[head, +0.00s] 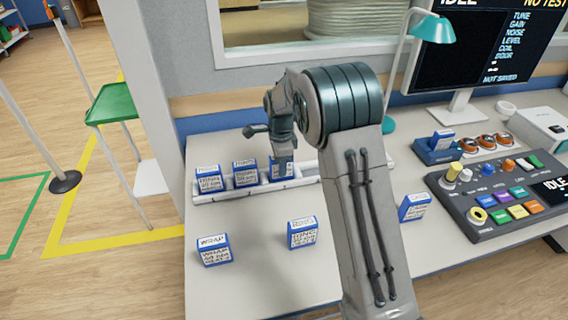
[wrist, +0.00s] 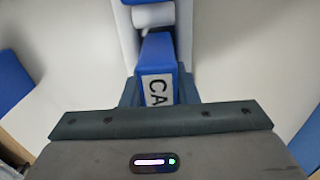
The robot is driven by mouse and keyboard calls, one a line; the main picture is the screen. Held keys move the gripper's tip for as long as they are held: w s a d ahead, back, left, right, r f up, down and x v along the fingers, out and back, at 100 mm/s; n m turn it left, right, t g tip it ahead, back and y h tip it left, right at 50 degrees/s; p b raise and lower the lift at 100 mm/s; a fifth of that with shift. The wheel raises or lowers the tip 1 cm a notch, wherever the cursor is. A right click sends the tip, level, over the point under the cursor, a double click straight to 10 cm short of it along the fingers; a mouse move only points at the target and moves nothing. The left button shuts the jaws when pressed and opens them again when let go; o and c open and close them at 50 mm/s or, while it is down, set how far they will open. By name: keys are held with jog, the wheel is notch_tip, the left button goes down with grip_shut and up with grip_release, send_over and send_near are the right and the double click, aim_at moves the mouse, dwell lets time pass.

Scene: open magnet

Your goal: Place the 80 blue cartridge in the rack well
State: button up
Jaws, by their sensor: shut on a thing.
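My gripper (head: 282,158) is over the right part of the white rack (head: 238,194) in the head view. It is shut on a blue cartridge (head: 281,174) with a white label, which stands at the rack next to two others; whether it is fully seated cannot be told. In the wrist view the held cartridge (wrist: 157,55) sits between the fingers, with "CA" readable on its label. No "80" can be read on it. Two more blue cartridges, one at the far left (head: 209,182) and one in the middle (head: 245,174), stand in the rack.
Loose blue cartridges lie on the white table: front left (head: 214,251), front middle (head: 303,233) and right of my arm (head: 414,207). A control panel (head: 500,190), a blue holder (head: 436,152) with a cartridge and a teal lamp (head: 432,28) stand at right.

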jog(key=shift+f, duration=0.2)
jog(key=o, duration=1)
jog(key=shift+r, duration=0.1)
notch_tip(320, 180, up, 12)
jog(key=shift+f+p, duration=0.25)
jog(key=shift+p, duration=0.05)
jog(key=shift+s+d+r, duration=0.1)
jog(key=shift+r, duration=0.4)
jog(key=s+d+r+n+t, duration=0.1)
jog(key=s+d+r+n, duration=0.25)
jog(key=s, duration=0.35)
jog(key=s+d+r+n, duration=0.2)
jog(key=s+d+n, duration=0.2)
jog(key=s, duration=0.3)
jog(key=s+d+f+n, duration=0.1)
jog(key=s+n, duration=0.1)
jog(key=s, duration=0.3)
jog(key=s+d+f+n+t, duration=0.1)
jog(key=s+d+n, duration=0.1)
jog(key=s, duration=0.4)
jog(key=s+d+f+n, duration=0.2)
jog(key=s+n, duration=0.2)
jog(key=s, duration=0.2)
jog(key=shift+d, duration=0.2)
